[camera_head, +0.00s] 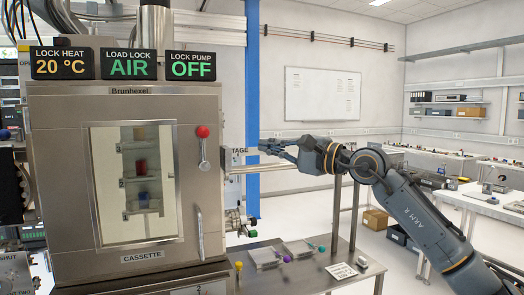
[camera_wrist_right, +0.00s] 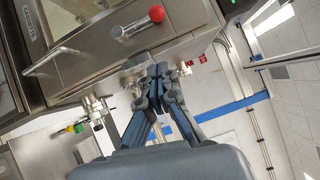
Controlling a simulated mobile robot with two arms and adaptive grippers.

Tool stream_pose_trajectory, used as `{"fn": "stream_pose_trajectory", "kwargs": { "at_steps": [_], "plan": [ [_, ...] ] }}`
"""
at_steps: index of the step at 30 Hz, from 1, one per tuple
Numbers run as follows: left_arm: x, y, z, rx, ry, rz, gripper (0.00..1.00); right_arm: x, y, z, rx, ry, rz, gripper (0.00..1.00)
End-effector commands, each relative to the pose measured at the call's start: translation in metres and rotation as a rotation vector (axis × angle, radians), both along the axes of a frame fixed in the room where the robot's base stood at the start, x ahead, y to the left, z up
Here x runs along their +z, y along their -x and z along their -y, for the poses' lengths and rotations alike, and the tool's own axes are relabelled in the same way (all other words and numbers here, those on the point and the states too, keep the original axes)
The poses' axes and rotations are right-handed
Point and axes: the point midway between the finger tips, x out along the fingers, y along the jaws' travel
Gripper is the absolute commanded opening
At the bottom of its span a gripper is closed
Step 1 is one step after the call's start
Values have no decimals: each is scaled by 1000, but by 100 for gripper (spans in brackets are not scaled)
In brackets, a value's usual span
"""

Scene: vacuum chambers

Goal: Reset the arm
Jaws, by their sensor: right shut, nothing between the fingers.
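My right arm (camera_head: 415,215) comes in from the right of the head view. Its gripper (camera_head: 264,148) points left toward the right side of the steel load-lock chamber (camera_head: 100,110). In the right wrist view the gripper's fingers (camera_wrist_right: 160,72) meet at the tips with nothing between them. The tips are in front of the chamber's lower side in that view; whether they touch it I cannot tell. My left gripper is not in view.
The chamber has a red-knobbed lever (camera_head: 203,132), a vertical handle (camera_head: 200,233) and a window showing a cassette (camera_head: 140,170). Its displays read 20 °C, AIR and OFF. A steel table (camera_head: 325,275) stands below my right arm with clear trays (camera_head: 266,257). A blue post (camera_head: 252,80) rises behind.

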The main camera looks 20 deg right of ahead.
Motion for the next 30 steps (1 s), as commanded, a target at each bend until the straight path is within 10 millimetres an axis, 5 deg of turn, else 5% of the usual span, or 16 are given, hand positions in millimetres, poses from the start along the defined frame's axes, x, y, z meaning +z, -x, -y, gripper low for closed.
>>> {"fn": "stream_pose_trajectory", "kwargs": {
  "at_steps": [12, 16, 20, 24, 30],
  "plan": [
    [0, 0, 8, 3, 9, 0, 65, -1, -1, -1, 2, -5, -3, 0],
    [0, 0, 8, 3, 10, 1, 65, -27, -15, -5, 36, -123, -94, 0],
    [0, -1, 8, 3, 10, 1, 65, -98, -46, -11, 99, -462, -337, 0],
    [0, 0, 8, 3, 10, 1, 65, -201, -78, -7, 121, -943, -650, 0],
    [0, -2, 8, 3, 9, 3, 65, -352, -91, 11, 42, -1554, -980, 0]
  ]
}}
